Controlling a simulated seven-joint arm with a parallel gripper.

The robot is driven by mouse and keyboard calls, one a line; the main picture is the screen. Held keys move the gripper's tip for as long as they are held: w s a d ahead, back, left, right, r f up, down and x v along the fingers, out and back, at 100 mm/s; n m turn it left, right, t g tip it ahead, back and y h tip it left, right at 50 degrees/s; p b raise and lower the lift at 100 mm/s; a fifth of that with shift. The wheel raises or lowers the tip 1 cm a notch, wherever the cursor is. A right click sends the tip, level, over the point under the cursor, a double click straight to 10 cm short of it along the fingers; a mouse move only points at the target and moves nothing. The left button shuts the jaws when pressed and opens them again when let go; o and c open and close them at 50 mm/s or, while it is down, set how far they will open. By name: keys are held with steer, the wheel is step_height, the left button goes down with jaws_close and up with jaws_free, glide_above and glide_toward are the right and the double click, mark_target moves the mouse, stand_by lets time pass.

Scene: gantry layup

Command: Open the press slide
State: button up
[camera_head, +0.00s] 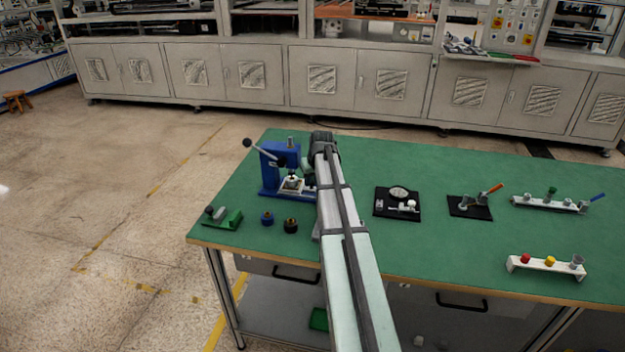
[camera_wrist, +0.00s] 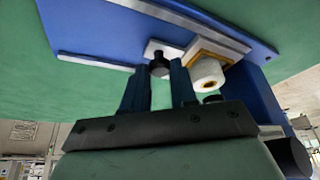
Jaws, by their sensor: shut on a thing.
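The blue press (camera_head: 270,168) stands at the left of the green table, with its lever arm raised to the upper left. It also shows upside down in the wrist view as a blue base (camera_wrist: 100,35). The press slide is a pale plate (camera_wrist: 153,46) with a black knob (camera_wrist: 158,69). Beside the knob, a round white part sits on a yellowish square (camera_wrist: 224,54). My gripper (camera_wrist: 160,77) has a finger on each side of the black knob and is shut on it. In the head view my arm hides most of the gripper. I cannot tell how far the slide is out.
On the green table (camera_head: 450,245) are a green holder (camera_head: 228,219), two dark round parts (camera_head: 291,226), a black plate with a dial (camera_head: 397,205), a toggle clamp (camera_head: 470,206) and two white racks (camera_head: 545,265). Bare table lies between them.

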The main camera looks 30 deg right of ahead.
jaws_close()
steer(key=s+d, duration=0.5)
steer(key=shift+s+d, duration=0.3)
steer(key=o, duration=0.8)
jaws_free()
